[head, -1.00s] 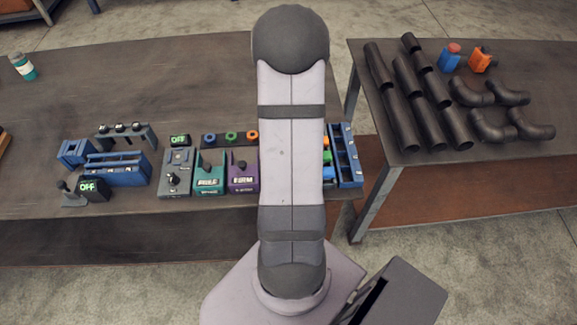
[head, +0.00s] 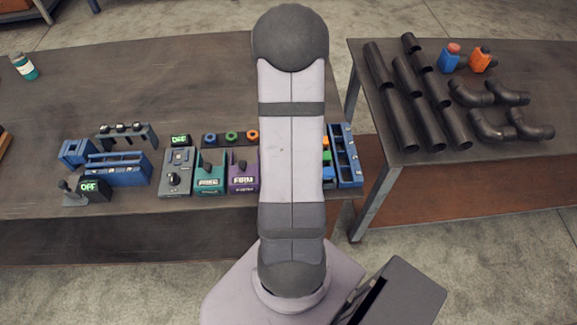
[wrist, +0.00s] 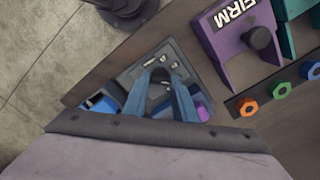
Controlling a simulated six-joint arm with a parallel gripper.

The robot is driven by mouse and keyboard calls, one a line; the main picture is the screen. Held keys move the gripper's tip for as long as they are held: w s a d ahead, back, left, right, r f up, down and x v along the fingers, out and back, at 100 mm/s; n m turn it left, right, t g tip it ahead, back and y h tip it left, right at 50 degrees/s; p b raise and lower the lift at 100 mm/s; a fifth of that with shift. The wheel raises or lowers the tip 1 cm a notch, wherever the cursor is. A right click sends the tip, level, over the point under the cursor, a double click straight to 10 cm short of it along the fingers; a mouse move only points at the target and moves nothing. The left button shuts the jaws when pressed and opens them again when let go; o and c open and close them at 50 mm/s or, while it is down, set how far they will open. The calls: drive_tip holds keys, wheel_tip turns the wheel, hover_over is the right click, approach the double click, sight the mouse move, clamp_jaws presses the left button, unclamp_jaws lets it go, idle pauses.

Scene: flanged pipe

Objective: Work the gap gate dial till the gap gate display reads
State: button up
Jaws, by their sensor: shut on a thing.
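My gripper (wrist: 160,77) shows in the wrist view with its two blue fingers closed on a small dark piece, which looks like a dial, on a grey panel (wrist: 128,77) with pale marks. The fingers hide most of the piece. In the head view my arm covers this spot. Beside the panel stands a purple unit (wrist: 228,54) marked FIRM, with a black knob (wrist: 258,38); the purple unit also shows in the head view (head: 243,184). No display on the gripped panel can be read. I cannot tell which unit is named the gap gate.
A teal unit (head: 210,184) and a grey unit (head: 174,186) with a knob stand left of the purple one. Two small displays (head: 179,140) (head: 89,187) read OFF. Hex pieces (wrist: 248,107) lie close by. A blue rack (head: 344,155) stands to the right.

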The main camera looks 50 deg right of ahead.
idle(0.3)
drive_tip(key=o, duration=1)
drive_tip(key=shift+o, duration=0.2)
drive_tip(key=shift+r, duration=0.15)
drive_tip(key=shift+r+b, duration=0.8)
drive_tip(key=shift+r, duration=2.8)
